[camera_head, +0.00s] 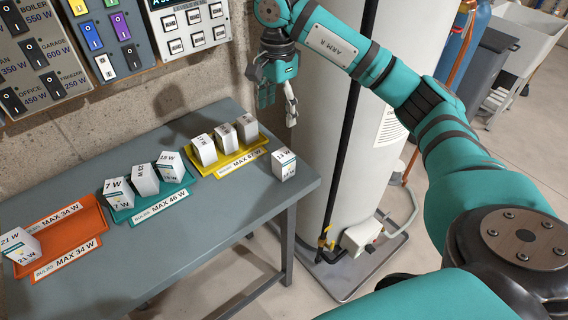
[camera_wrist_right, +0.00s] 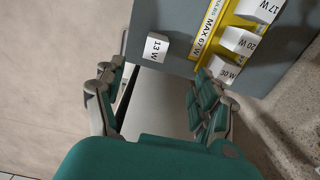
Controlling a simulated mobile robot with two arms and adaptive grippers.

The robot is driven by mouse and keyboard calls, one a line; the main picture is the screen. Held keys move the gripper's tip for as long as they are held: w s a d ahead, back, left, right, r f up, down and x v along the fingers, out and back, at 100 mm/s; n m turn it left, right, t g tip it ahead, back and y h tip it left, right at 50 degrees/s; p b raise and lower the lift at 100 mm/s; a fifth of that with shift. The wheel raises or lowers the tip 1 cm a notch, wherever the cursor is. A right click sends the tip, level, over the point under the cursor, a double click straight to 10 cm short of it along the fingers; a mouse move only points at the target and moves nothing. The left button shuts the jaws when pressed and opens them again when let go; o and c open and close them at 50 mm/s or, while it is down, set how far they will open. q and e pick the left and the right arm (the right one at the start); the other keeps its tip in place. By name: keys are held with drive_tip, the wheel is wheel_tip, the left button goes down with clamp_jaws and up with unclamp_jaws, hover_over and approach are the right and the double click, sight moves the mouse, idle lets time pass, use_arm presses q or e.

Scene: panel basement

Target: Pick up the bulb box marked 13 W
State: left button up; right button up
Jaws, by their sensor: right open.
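The white bulb box marked 13 W (camera_head: 284,164) stands on the table's right end, beside the yellow tray. It also shows in the right wrist view (camera_wrist_right: 156,47), near the table edge, just beyond the fingers. My right gripper (camera_head: 277,95) is open and empty, above and behind the table's right end, close to the wall and the white tank. In the right wrist view its fingers (camera_wrist_right: 160,100) are spread apart, with the box ahead of them and apart from them. My left gripper is not in view.
The grey table (camera_head: 190,237) holds a yellow tray (camera_head: 236,161) with several boxes, a teal tray (camera_head: 150,205) with several boxes, and an orange tray (camera_head: 84,215) with one box. A white tank (camera_head: 340,150) stands right of the table. Switch panels (camera_head: 110,35) hang on the wall.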

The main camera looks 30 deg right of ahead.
sight(284, 155)
wheel_tip(284, 155, down, 12)
drive_tip(key=p, duration=0.3)
drive_tip(key=shift+p, duration=0.4)
drive_tip(key=f+p, duration=0.1)
drive_tip(key=f, duration=0.1)
drive_tip(key=d+f+p, duration=0.1)
drive_tip(key=f, duration=0.1)
drive_tip(key=shift+s+p, duration=0.25)
drive_tip(key=shift+p, duration=0.05)
drive_tip(key=shift+d+f, duration=0.1)
drive_tip(key=shift+f, duration=0.55)
drive_tip(key=c, duration=1.2)
drive_tip(key=shift+r, duration=0.1)
drive_tip(key=shift+c, duration=0.2)
